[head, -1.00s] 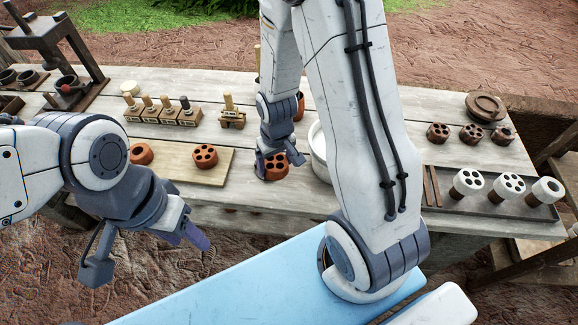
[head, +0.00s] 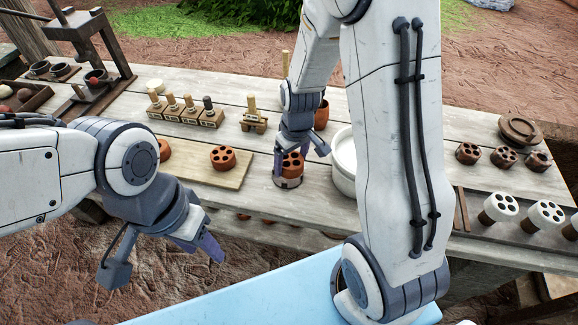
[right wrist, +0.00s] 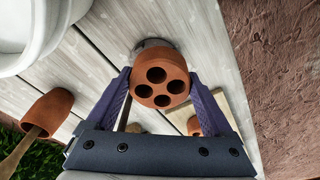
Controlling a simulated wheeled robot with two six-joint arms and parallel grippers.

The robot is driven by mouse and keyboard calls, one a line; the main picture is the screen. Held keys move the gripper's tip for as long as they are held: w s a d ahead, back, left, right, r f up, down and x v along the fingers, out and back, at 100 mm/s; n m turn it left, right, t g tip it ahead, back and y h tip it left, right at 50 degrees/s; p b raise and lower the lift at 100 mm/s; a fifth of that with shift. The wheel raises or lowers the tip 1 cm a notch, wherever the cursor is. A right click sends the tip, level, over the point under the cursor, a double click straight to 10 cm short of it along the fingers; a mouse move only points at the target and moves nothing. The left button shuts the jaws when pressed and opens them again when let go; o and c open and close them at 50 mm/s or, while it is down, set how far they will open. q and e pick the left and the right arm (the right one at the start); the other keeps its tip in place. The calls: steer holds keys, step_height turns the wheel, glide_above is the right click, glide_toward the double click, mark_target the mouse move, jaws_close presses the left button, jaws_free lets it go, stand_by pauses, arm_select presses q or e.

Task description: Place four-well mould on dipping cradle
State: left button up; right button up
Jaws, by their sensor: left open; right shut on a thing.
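The four-well mould (head: 291,163) is a terracotta cylinder with four round holes in its top. My right gripper (head: 299,154) is shut on it from above. In the right wrist view the mould (right wrist: 160,82) sits between the purple fingers (right wrist: 159,84), wells facing the camera. A round grey support (head: 288,182), which looks like the dipping cradle, is directly under the mould; part of it shows behind the mould in the right wrist view (right wrist: 152,43). I cannot tell whether they touch. My left gripper (head: 203,246) is open and empty in front of the table edge.
A wooden board (head: 205,174) left of the cradle carries another terracotta mould (head: 222,157). A white basin (head: 343,170) stands close on the right, partly behind my right arm. Wooden stamps (head: 188,112) stand behind. A dark tray (head: 470,232) with white-topped moulds (head: 500,207) is at right.

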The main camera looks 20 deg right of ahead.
mark_target(288, 159)
steer(key=shift+w+f, duration=0.3)
steer(key=shift+w, duration=0.25)
steer(key=shift+w+f, duration=0.3)
steer(key=shift+w, duration=0.25)
steer(key=shift+w+f, duration=0.15)
steer(key=shift+f, duration=1.95)
steer(key=shift+f, duration=0.2)
steer(key=o, duration=1.4)
steer(key=shift+c, duration=0.2)
steer(key=shift+r, duration=0.1)
